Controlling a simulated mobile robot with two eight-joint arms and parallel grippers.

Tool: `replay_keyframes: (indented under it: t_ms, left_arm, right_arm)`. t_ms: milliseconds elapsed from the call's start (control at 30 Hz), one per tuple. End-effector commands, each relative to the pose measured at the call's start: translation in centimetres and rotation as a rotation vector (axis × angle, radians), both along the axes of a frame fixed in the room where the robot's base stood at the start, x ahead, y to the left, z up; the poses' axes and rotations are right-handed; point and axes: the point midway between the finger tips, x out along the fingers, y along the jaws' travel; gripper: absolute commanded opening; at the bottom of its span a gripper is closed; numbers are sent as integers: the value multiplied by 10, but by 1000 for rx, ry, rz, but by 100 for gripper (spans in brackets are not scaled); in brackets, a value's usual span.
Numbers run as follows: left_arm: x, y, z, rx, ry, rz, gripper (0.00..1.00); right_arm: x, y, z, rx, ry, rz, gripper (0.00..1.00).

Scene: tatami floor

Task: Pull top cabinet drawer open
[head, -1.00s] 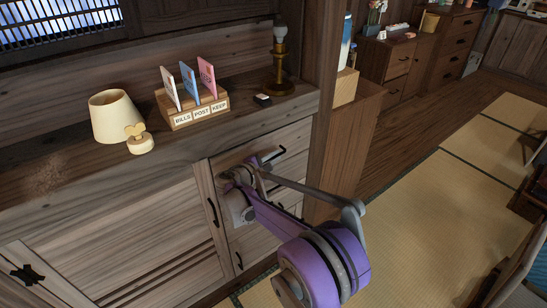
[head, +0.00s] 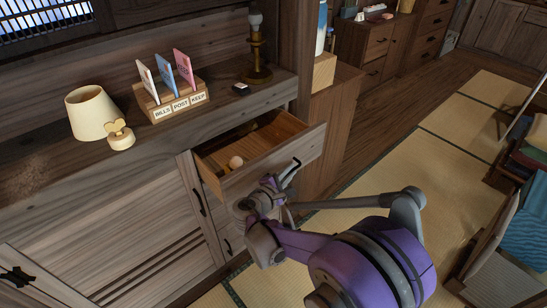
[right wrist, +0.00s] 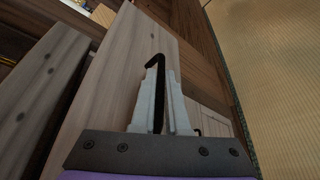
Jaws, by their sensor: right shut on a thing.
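The top drawer (head: 258,152) of the wooden cabinet stands partly open in the head view, and its inside shows. My right gripper (head: 285,184) is at the drawer front, shut on the black bar handle (right wrist: 154,68). In the right wrist view the pale fingers (right wrist: 160,100) stand on both sides of the handle, whose top end sticks out past them. My left gripper is not in view.
The cabinet top carries a lamp (head: 91,112), a heart ornament (head: 119,135), a letter holder (head: 180,108) and a candlestick (head: 257,50). Tatami floor (head: 380,172) is clear right of the cabinet. A chair (head: 500,230) stands at the right edge.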

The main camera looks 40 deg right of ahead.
Motion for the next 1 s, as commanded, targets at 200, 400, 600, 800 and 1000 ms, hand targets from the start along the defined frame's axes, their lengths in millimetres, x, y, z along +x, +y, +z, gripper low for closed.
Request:
replay_keyframes:
  t_ms: [200,400,600,800,1000]
  left_arm:
    - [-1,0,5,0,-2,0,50]
    - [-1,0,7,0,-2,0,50]
    - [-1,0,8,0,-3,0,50]
    - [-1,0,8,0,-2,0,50]
    - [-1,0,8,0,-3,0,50]
  right_arm:
    - [-49,-4,0,1,0,-1,0]
    - [-74,-6,0,1,-1,1,0]
    - [-86,-7,0,2,0,0,0]
    - [-88,-7,0,1,-1,1,0]
    - [-87,-7,0,1,-1,1,0]
